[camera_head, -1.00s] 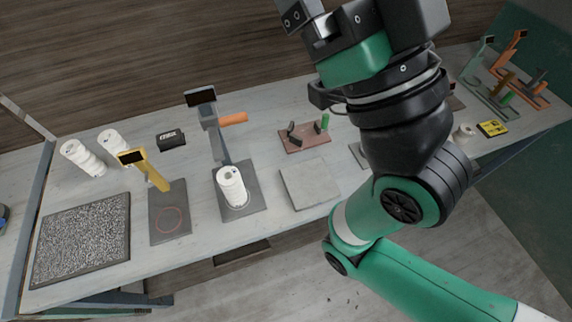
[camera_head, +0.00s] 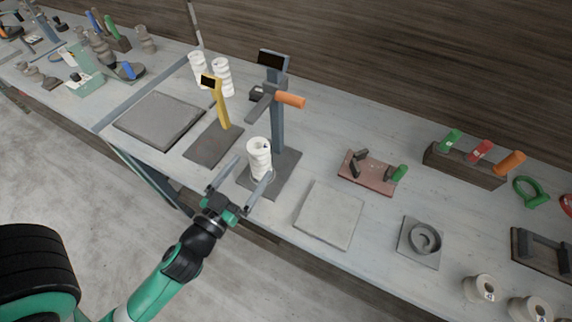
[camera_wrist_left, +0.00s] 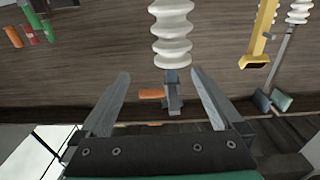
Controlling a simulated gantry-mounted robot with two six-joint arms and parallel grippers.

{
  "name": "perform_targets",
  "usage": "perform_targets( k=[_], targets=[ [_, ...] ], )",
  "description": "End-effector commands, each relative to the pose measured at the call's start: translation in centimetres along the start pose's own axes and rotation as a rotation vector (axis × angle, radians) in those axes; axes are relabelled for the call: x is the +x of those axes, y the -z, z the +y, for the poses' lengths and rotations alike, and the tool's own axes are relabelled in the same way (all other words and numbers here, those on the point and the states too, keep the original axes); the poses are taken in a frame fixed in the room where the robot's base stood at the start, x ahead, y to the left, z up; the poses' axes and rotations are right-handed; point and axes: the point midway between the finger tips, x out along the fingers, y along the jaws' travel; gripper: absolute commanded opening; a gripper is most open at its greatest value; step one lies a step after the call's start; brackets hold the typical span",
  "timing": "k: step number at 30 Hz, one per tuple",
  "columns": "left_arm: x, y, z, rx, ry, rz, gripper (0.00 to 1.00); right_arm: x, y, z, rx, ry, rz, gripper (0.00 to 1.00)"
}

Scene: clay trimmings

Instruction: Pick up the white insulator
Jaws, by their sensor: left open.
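A white ribbed insulator (camera_head: 259,158) stands upright on the grey base of the post with the orange handle. In the left wrist view the insulator (camera_wrist_left: 172,35) is at the top centre, ahead of the fingertips and a little right of the middle of the gap. My left gripper (camera_head: 254,166) reaches in from the table's front edge. It is open and empty, with its two fingers pointing at the insulator, one towards each side. I cannot tell whether either finger touches it. My right gripper is not in view.
Two more white insulators (camera_head: 222,78) stand at the back left, behind the yellow post (camera_head: 219,102). The grey post (camera_head: 277,125) with its orange handle rises directly behind the insulator. A flat pale plate (camera_head: 329,215) lies to its right. A rack of coloured handles (camera_head: 465,165) is farther right.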

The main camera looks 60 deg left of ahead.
Motion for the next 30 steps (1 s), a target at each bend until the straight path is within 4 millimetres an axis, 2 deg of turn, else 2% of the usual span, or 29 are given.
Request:
perform_targets(
  k=[1,3,8,16,25,30],
  targets=[
    [-0.5,-1.0,-0.4,0.007,0.008,-0.022,1.0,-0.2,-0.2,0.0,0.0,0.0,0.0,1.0],
    [-0.9,-1.7,-0.8,0.011,0.017,-0.038,1.0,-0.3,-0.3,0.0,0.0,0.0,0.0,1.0],
    [-0.4,-1.4,-1.1,0.011,0.026,-0.036,1.0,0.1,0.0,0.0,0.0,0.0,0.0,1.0],
    [4.5,-1.3,-1.2,0.01,0.025,-0.034,1.0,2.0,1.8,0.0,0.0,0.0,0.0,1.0],
    [6.3,-1.5,-1.3,0.01,0.025,-0.035,1.0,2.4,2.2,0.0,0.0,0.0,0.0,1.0],
    [9.2,-1.4,-1.9,0.009,0.025,-0.034,1.0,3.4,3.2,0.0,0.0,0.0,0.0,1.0]
  ],
)
